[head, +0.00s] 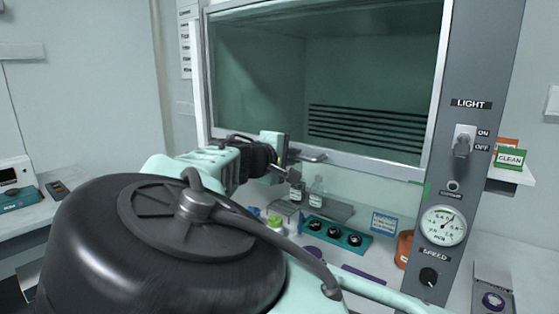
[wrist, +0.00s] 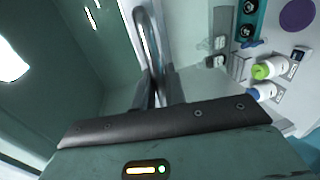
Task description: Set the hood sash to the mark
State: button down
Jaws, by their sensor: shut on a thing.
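The hood sash (head: 365,165) is a glass pane in a pale metal frame, partly raised, with an open gap below its bottom rail. A metal bar handle (head: 312,156) is on that rail; it also shows in the wrist view (wrist: 146,40). My gripper (head: 287,165) is shut on the handle, and its fingers (wrist: 160,95) meet the bar in the wrist view. A small green mark (head: 427,190) is on the right post. The rail's right end lies close to the mark's upper part; exact alignment is hard to tell.
Under the sash stand small bottles (head: 297,190), a teal tray (head: 338,236) with black-topped items and an orange container (head: 403,248). The right post carries a light switch (head: 463,142), a gauge (head: 443,225) and a speed knob (head: 428,276). My arm covers the lower left.

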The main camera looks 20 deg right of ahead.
jog(key=shift+a, duration=0.1)
jog(key=c, duration=1.8)
grip_release()
jog(key=p+v, duration=0.6)
jog(key=v, duration=1.1)
jog(key=shift+s+a, duration=0.15)
jog(key=shift+a, duration=0.05)
